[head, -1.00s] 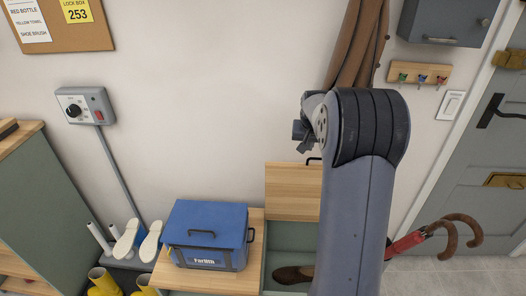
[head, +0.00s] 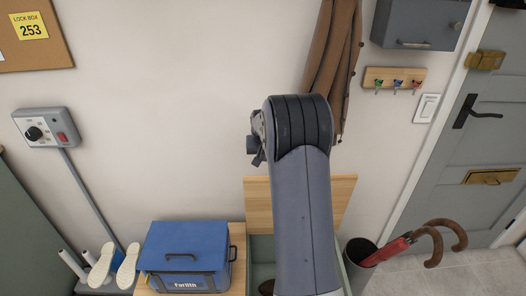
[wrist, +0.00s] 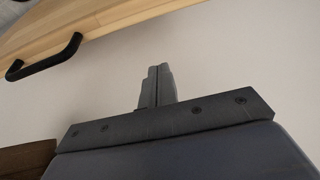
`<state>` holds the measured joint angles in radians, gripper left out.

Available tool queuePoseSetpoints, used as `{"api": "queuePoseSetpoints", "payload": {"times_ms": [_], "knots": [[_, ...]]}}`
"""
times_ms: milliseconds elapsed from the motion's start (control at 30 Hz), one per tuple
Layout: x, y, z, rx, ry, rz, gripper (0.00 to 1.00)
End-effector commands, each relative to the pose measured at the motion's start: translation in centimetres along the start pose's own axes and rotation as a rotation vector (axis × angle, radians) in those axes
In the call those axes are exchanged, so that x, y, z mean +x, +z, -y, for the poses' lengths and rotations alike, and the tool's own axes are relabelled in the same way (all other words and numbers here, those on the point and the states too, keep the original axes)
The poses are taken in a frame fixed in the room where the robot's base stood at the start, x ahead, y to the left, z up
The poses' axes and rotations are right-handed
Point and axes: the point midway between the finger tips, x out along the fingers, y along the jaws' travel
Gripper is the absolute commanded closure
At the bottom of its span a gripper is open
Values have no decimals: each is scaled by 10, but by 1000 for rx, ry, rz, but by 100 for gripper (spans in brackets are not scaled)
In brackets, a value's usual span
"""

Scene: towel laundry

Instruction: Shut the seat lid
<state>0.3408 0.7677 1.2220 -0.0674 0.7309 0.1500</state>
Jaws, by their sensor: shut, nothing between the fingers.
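The seat lid (head: 258,203) is a light wooden panel standing raised against the wall, behind the open bench compartment (head: 259,251). My arm hides its middle in the head view. In the wrist view, the lid (wrist: 112,14) crosses the upper left at a tilt, with its black handle (wrist: 45,60) on its edge. My gripper (wrist: 158,70) is shut and empty, below and to the right of the handle, apart from it. In the head view my arm hides the fingers. A brown item lies partly visible in the compartment.
A blue box (head: 187,250) sits on the bench left of the opening. White slippers (head: 115,265) stand farther left. An umbrella holder (head: 360,258) with a red umbrella (head: 393,246) is close to the right. A brown coat (head: 333,65) hangs above.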

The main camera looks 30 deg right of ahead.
Motion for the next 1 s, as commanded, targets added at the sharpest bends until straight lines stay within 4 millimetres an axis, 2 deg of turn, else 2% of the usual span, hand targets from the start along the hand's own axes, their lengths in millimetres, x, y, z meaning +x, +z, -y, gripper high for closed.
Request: {"api": "queuePoseSetpoints", "payload": {"times_ms": [100, 200, 300, 533, 1000], "knots": [[25, 1, 0, 0, 1, 3, 100], [40, 2, 0, 0, 0, 2, 100], [31, 14, 0, 1, 0, 0, 100], [26, 33, 0, -1, 0, -1, 100], [24, 38, 0, 0, 0, -1, 100]]}}
